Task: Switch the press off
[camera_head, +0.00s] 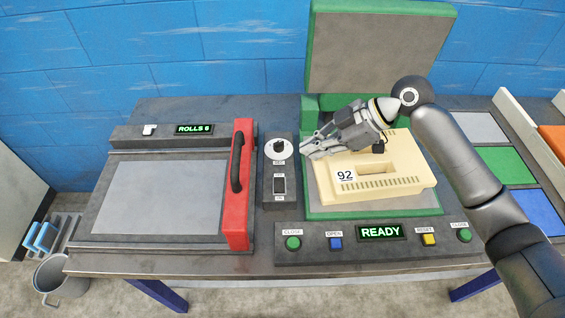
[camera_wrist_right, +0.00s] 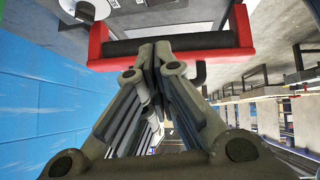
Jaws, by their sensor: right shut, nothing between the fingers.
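The press stands open, its green-framed upper plate (camera_head: 378,50) raised at the back. A cream mould (camera_head: 405,165) labelled 92 sits on its green lower plate (camera_head: 345,212). The front panel display (camera_head: 380,232) reads READY. A dark control box (camera_head: 279,205) left of the press carries a white round dial (camera_head: 279,149) and a black rocker switch (camera_head: 280,185). I cannot tell the rocker's position. My right gripper (camera_head: 304,152) is shut and empty, above the mould's left back corner, its tips pointing left toward the dial. Its closed fingers show in the right wrist view (camera_wrist_right: 152,48). My left gripper is out of view.
The front panel has green close buttons (camera_head: 293,243), a blue open button (camera_head: 336,243) and a yellow reset button (camera_head: 429,239). A red bar (camera_head: 236,215) with a black handle (camera_head: 237,163) stands left of the control box. Coloured tray areas (camera_head: 503,163) lie right.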

